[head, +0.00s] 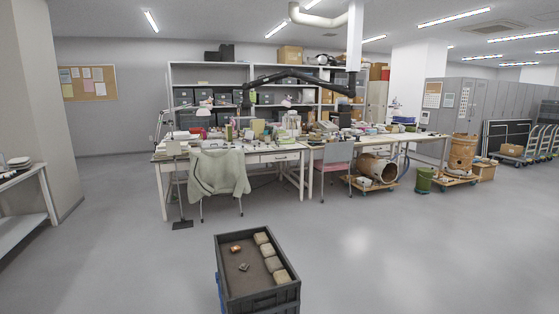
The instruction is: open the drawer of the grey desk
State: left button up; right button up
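Two long pale desks stand side by side against the back shelves. The left desk (215,152) has a shallow drawer front (279,157) under its top, right of a chair with a green garment; it looks shut. The right desk (425,138) also has a drawer front (377,149) under its top, which looks shut. Both desks look off-white, so I cannot tell which is the grey one. Part of the left desk's front is hidden by the chair. Neither of my grippers is in view.
A dark crate (223,267) with several pale blocks and small sherds stands close in front. A wooden dolly (372,183) carries a large pot. Open floor (370,240) lies right of the crate.

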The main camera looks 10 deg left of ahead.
aim_at(295, 156)
jog(key=i+l+z, duration=0.3)
jog(key=i, duration=0.75)
jog(key=i+z, duration=0.35)
jog(key=i, duration=0.65)
jog(key=i+u, duration=0.2)
jog(key=i, duration=0.35)
jog(key=i+u, duration=0.25)
jog(key=i, duration=0.3)
jog(key=i+u, duration=0.2)
jog(key=i, duration=0.35)
jog(key=i+l+u, duration=0.2)
jog(key=i, duration=0.3)
jog(key=i+l+u, duration=0.25)
jog(key=i, duration=0.25)
jog(key=i+l+u, duration=0.15)
jog(key=i+u, duration=0.3)
jog(key=i, duration=1.65)
